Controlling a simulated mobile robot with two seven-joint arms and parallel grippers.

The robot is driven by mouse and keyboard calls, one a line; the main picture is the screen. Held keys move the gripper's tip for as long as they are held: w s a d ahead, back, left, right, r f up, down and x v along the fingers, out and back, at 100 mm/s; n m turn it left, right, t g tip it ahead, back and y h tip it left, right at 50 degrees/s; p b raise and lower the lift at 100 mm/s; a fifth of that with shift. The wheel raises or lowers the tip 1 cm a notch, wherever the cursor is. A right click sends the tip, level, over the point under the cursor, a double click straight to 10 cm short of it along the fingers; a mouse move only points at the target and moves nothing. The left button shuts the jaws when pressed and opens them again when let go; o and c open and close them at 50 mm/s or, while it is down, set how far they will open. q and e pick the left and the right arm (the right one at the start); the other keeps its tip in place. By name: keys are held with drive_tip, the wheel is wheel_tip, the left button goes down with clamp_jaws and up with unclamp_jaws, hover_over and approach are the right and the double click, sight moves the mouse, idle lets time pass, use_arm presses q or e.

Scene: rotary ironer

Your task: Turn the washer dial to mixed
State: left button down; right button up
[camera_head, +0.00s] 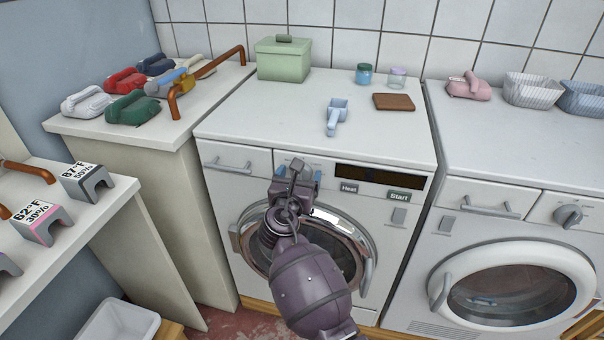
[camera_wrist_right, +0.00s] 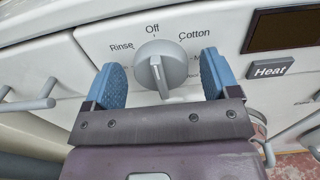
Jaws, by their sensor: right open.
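The washer dial (camera_wrist_right: 160,62) is a grey round knob on the front panel of the middle washer (camera_head: 315,130). The labels Rinse, Off and Cotton show around it, and a label starting with M is partly hidden behind the right finger. The knob's raised grip points down in the wrist view; I cannot tell which end marks the setting. My right gripper (camera_wrist_right: 160,85) is open, its blue fingers either side of the dial with gaps visible. In the head view, the right gripper (camera_head: 299,174) partly hides the dial (camera_head: 291,164). My left gripper is not in view.
Heat (camera_head: 349,188) and Start (camera_head: 399,196) buttons sit right of the dial, below a dark display (camera_head: 375,177). A drawer handle (camera_head: 228,165) is to the left. The round door (camera_head: 345,235) is below. A second machine (camera_head: 515,210) stands at right.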

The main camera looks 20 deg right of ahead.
idle(0.3)
drive_tip(key=c, duration=0.9)
